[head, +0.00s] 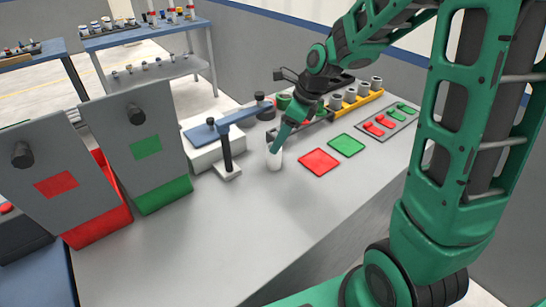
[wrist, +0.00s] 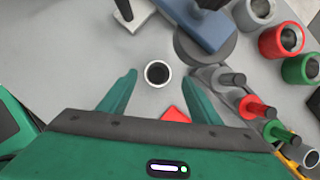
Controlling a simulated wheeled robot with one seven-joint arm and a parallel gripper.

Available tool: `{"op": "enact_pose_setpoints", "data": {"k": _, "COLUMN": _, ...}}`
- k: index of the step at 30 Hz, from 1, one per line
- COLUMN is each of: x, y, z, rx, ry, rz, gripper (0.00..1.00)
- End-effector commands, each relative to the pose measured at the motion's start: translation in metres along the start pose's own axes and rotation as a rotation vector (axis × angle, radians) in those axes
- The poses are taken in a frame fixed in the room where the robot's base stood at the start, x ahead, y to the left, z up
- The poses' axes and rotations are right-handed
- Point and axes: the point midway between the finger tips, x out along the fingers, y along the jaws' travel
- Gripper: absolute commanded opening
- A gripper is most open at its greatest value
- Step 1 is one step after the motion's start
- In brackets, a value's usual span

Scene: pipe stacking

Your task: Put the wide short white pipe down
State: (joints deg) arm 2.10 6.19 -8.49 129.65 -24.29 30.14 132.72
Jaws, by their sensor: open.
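The wide short white pipe (head: 274,163) stands upright on the grey table, left of the red square. In the wrist view I look down into its open end (wrist: 157,74), with a white rim around a dark hole. My gripper (head: 275,148) is over the pipe, and a green finger hides part of its top in the head view. In the wrist view my gripper (wrist: 159,79) is open, with one finger on each side of the pipe and a visible gap on both sides.
A red square (head: 319,162) and a green square (head: 346,145) lie to the right. A blue-armed stand (head: 228,150) is close on the left. Red (head: 100,205) and green (head: 165,195) bins stand farther left. Several pipes line a yellow rack (head: 357,104) behind. The front table is clear.

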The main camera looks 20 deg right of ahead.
Motion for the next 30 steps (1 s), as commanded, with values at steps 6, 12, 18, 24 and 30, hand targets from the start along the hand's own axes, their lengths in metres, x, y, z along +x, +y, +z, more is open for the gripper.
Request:
{"op": "enact_pose_setpoints", "data": {"k": 6, "x": 0.014, "y": 0.001, "z": -0.001, "rx": -0.001, "ry": 0.001, "rz": 0.002, "gripper": 0.58}}
{"op": "enact_pose_setpoints", "data": {"k": 12, "x": 0.043, "y": 0.004, "z": -0.003, "rx": 0.000, "ry": 0.002, "rz": 0.003, "gripper": 0.58}}
{"op": "enact_pose_setpoints", "data": {"k": 18, "x": 0.058, "y": 0.003, "z": -0.003, "rx": -0.001, "ry": 0.001, "rz": 0.001, "gripper": 0.58}}
{"op": "enact_pose_setpoints", "data": {"k": 24, "x": 0.059, "y": 0.003, "z": -0.003, "rx": -0.001, "ry": 0.000, "rz": 0.000, "gripper": 0.58}}
{"op": "enact_pose_setpoints", "data": {"k": 30, "x": 0.058, "y": 0.003, "z": -0.003, "rx": -0.001, "ry": 0.000, "rz": 0.000, "gripper": 0.17}}
